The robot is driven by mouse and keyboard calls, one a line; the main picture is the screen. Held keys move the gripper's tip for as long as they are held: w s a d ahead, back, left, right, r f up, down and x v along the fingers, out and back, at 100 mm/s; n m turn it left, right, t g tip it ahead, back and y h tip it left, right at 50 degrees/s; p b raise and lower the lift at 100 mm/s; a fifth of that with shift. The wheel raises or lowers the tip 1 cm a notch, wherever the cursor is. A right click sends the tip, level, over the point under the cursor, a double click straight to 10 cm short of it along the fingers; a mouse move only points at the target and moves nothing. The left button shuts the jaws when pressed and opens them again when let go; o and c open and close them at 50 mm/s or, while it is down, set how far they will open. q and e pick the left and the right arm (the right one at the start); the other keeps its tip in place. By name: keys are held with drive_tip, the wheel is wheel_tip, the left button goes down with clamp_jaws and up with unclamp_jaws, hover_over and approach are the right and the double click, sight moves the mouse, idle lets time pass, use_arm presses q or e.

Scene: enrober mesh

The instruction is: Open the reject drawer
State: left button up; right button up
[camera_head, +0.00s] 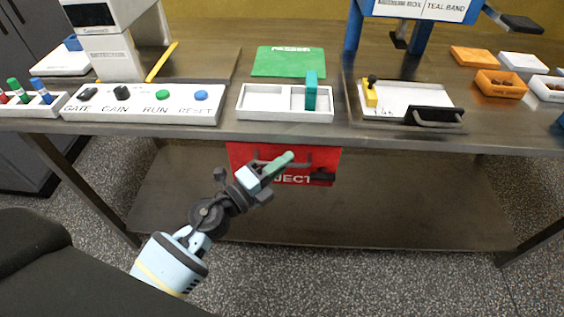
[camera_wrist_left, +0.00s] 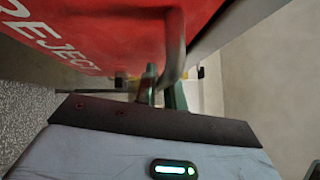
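The red reject drawer (camera_head: 238,155) hangs under the front edge of the table, its front nearly flush with that edge. A dark bar handle (camera_head: 305,160) crosses its face. My left gripper (camera_head: 285,160) is at the handle, with pale green fingers close together. In the left wrist view, the handle (camera_wrist_left: 175,42) runs down between the two fingers (camera_wrist_left: 161,92), which look shut on it. The drawer's red front (camera_wrist_left: 110,35) fills the upper left there. The gripper hides part of the lettering in the head view. My right gripper is not in view.
Above the drawer, a white two-part tray (camera_head: 285,117) holds a teal block (camera_head: 311,92). A button panel (camera_head: 145,103) stands to its left, and a white plate with a black handle (camera_head: 436,115) to its right. A lower shelf (camera_head: 400,200) lies beneath; the floor in front is clear.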

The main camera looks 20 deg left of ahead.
use_arm(q)
drive_tip(key=shift+s, duration=0.15)
clamp_jaws()
drive_tip(key=s+d, duration=0.2)
drive_tip(key=s, duration=0.6)
drive_tip(key=s+d, duration=0.3)
drive_tip(key=s, duration=0.6)
drive_tip(key=shift+s+b, duration=0.15)
drive_tip(key=shift+b, duration=0.25)
drive_tip(key=o, duration=0.6)
unclamp_jaws()
